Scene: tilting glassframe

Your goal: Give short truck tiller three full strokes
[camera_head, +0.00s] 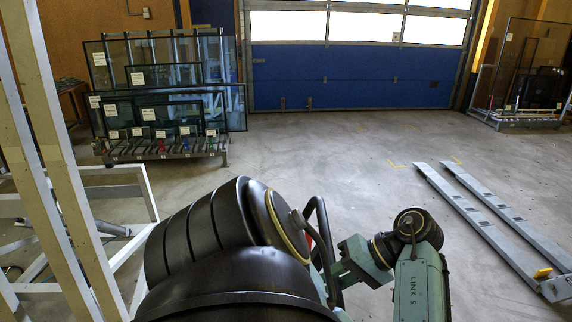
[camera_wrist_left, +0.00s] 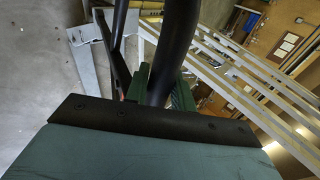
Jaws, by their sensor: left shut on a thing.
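The tiller is a dark curved loop handle (camera_head: 321,222) with a small red part inside it, at the bottom centre of the head view. My left gripper (camera_head: 338,268) is beside the loop at its right side. In the left wrist view the green fingers (camera_wrist_left: 161,86) stand on both sides of the thick black tiller tube (camera_wrist_left: 177,40), shut on it. A thinner black bar (camera_wrist_left: 117,45) of the tiller runs to its left. The tiller's lower part and the truck body are hidden behind dark rounded arm parts in the head view. My right gripper is not in view.
A white frame (camera_head: 62,150) stands close at the left. A rack of glass panes (camera_head: 165,90) is at the back left, another rack (camera_head: 520,75) at the back right. Two long grey rails (camera_head: 480,205) lie on the floor at right. The central floor is clear.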

